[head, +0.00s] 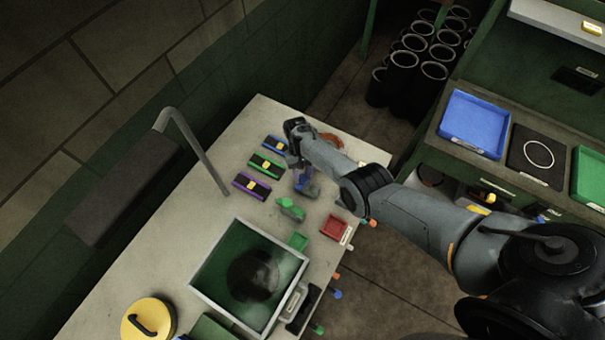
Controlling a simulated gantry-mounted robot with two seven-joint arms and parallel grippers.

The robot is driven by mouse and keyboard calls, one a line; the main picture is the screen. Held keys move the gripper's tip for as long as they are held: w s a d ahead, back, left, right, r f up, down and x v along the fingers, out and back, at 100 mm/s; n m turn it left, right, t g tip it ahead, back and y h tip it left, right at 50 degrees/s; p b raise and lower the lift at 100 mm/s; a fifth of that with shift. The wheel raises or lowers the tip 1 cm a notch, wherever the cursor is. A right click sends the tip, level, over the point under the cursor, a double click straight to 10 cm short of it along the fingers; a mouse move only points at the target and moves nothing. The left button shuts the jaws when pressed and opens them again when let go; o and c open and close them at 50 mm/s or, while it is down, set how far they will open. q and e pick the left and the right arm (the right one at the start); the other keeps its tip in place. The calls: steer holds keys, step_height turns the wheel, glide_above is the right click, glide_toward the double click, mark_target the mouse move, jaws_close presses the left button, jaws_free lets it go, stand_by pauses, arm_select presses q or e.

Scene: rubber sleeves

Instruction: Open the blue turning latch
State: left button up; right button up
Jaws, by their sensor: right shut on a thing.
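The blue turning latch (303,181) stands on the pale bench top, behind a similar green latch (291,208). My right gripper (299,164) comes down over the blue latch from above and is shut on it. My gripper and wrist hide the upper part of the latch, so its turned angle is hard to tell. My left gripper is out of view.
A small red tray (335,228), a large dark green tray (217,277) and a yellow lidded item (136,322) are nearer. A bent grey pipe (195,150) rises at the left edge.

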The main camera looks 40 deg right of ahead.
steer(key=o, duration=1)
steer(key=shift+o, duration=0.2)
steer(key=shift+w+d+r, duration=0.1)
steer(key=shift+w+r, duration=0.1)
steer(key=shift+r, duration=0.3)
steer(key=v, duration=0.9)
steer(key=shift+r+p, duration=0.35)
steer(key=shift+w+d, duration=0.1)
steer(key=shift+f, duration=0.1)
